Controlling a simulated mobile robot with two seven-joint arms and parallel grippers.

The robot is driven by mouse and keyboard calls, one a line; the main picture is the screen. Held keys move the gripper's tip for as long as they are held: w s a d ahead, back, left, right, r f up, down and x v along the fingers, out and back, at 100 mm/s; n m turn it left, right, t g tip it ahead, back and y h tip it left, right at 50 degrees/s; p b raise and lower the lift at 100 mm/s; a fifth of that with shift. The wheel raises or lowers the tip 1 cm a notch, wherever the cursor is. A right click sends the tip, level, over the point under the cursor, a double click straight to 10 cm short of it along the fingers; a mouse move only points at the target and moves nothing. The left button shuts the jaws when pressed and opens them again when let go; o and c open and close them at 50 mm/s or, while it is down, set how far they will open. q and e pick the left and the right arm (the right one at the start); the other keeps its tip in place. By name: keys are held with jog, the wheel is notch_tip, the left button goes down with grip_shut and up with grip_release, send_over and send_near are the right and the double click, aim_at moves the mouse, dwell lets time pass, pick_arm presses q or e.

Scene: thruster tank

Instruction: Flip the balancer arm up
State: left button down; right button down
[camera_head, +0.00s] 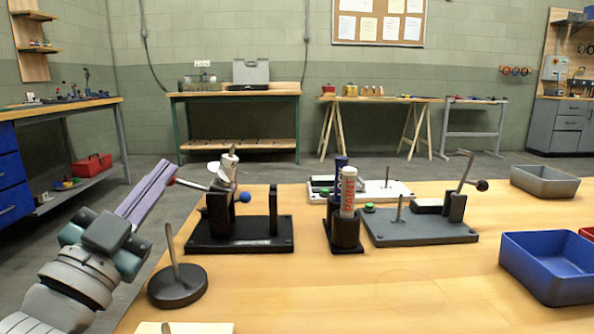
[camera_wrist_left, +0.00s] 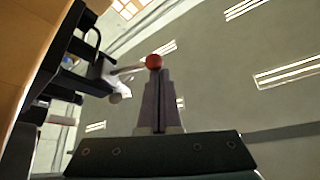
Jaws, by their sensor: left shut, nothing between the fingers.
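The black stand (camera_head: 240,235) with two uprights is on the wooden table, left of centre. A pale body (camera_head: 224,177) sits at its left upright, with a thin rod (camera_head: 192,185) reaching left to a red ball; a blue ball (camera_head: 245,196) is on the other side. I take this rod for the balancer arm; it slopes slightly up toward the red ball. My left gripper (camera_head: 168,172) is shut and empty, its fingertips right at the red ball. In the left wrist view the red ball (camera_wrist_left: 154,61) is just beyond the fingertips (camera_wrist_left: 157,84); contact cannot be told.
A black round base with a rod (camera_head: 178,287) stands near the table's left edge. A paint marker (camera_head: 348,190) stands in a black holder right of the stand. A grey base (camera_head: 420,228) with a tilted lever and a blue bin (camera_head: 548,265) are further right. The front middle table is clear.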

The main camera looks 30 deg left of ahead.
pick_arm(q)
jog(key=shift+s+a+f, duration=0.1)
jog(key=shift+a+f, duration=0.05)
jog(key=shift+f, duration=0.5)
dwell(0.3)
jog(key=v, duration=1)
